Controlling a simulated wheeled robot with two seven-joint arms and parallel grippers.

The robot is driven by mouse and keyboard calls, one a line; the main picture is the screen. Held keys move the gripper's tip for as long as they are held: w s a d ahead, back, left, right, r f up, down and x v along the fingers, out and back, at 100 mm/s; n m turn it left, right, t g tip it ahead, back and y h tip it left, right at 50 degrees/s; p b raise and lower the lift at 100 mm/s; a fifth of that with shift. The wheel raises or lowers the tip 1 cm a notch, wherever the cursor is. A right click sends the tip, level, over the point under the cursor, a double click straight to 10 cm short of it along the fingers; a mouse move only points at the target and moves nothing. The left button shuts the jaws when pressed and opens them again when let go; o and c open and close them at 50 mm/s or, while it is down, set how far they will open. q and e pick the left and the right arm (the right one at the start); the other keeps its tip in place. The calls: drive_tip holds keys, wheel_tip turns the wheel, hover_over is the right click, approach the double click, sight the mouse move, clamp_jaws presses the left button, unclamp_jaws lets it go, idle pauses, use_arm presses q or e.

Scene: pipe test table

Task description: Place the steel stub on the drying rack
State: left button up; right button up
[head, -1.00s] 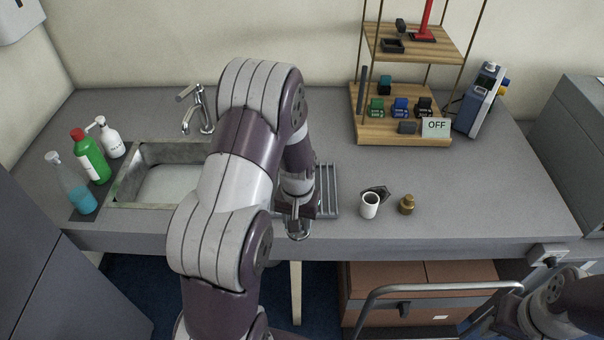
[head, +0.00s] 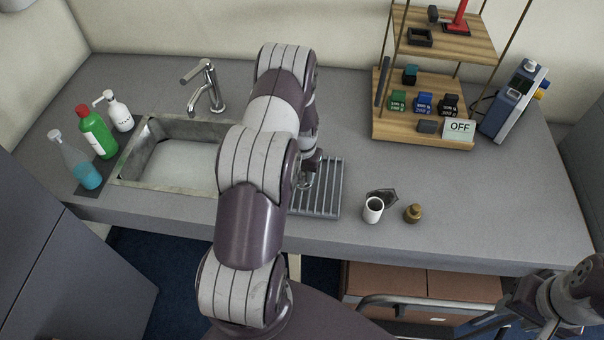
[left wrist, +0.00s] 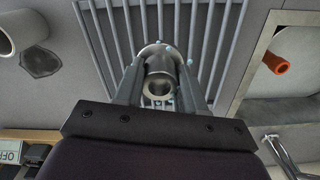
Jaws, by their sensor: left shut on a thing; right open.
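The steel stub (left wrist: 160,78) is a short, hollow metal cylinder. It sits between the fingers of my left gripper (left wrist: 160,92), which is shut on it. The drying rack (head: 325,192), a set of parallel grey bars, lies on the counter right of the sink and also fills the upper middle of the left wrist view (left wrist: 205,35). The stub is over the rack's bars; I cannot tell whether it touches them. In the head view, my left arm hides part of the rack and sink. My right gripper (head: 488,322) is low at the right, open and away from the counter.
The sink (head: 165,165) holds an orange-ended tube (left wrist: 280,64). Bottles (head: 98,132) stand left; a wooden shelf (head: 425,133) stands behind.

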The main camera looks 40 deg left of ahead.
sight(302, 181)
use_arm(q)
drive_tip(key=f, duration=0.1)
drive_tip(key=f+p, duration=0.1)
drive_tip(key=f, duration=0.1)
drive_tip(key=f+p, duration=0.1)
drive_tip(key=shift+w+a+f, duration=0.15)
drive_tip(key=shift+w+a, duration=0.15)
drive_tip(key=shift+w, duration=0.05)
drive_tip(key=shift+s+a+f, duration=0.1)
drive_tip(key=shift+f, duration=0.15)
drive_tip(key=shift+f, duration=0.15)
drive_tip(key=o, duration=1.2)
drive_tip(key=shift+c, duration=0.2)
